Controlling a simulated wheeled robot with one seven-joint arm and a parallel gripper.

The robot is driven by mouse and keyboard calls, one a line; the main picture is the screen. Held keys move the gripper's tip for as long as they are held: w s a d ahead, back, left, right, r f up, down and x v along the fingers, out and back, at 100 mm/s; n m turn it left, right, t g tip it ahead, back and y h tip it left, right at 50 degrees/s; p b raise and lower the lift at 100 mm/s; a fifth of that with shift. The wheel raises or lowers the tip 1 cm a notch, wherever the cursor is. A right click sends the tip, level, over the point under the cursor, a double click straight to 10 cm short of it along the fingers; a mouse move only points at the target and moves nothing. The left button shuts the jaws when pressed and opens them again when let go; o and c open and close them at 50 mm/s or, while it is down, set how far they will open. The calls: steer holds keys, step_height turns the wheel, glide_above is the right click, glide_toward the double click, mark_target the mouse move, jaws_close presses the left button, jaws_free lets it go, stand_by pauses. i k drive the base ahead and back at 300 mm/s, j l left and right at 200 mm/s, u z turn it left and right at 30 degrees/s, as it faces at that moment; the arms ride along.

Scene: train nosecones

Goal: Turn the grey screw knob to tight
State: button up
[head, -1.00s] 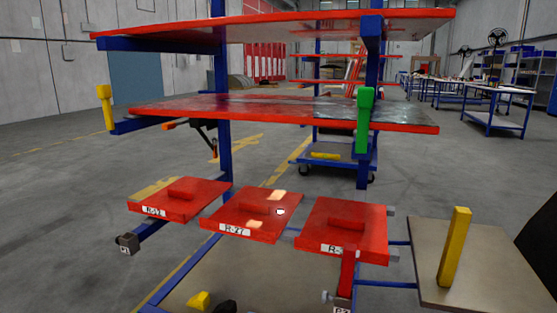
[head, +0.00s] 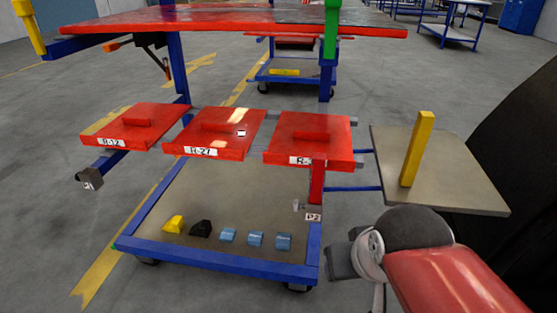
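A small grey screw-like piece (head: 298,205) sticks out to the left of the red post, just above the P2 label (head: 313,217). I cannot tell how tight it is. Another grey block (head: 90,178), with a label that looks like P1, sits at the end of a blue bar on the left. My red and grey arm enters at the lower right. Its dark end (head: 342,262) is right of the cart's front corner, below and apart from the P2 label. The fingers cannot be made out.
Three red panels (head: 305,150) sit above a blue-framed cart (head: 215,262) with several small yellow, black and blue blocks. A side tray (head: 455,185) with an upright yellow bar (head: 417,148) stands right. A red shelf (head: 240,22) spans above. Floor left is clear.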

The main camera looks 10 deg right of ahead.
mark_target(298, 205)
steer(key=i+j+z, duration=0.1)
steer(key=j+z, duration=0.15)
steer(key=j, duration=0.25)
steer(key=i+j+z, duration=0.1)
steer(key=j+z, duration=0.15)
steer(key=j, duration=0.2)
steer(key=j+z, duration=0.1)
steer(key=j, duration=0.7)
steer(key=i, duration=0.05)
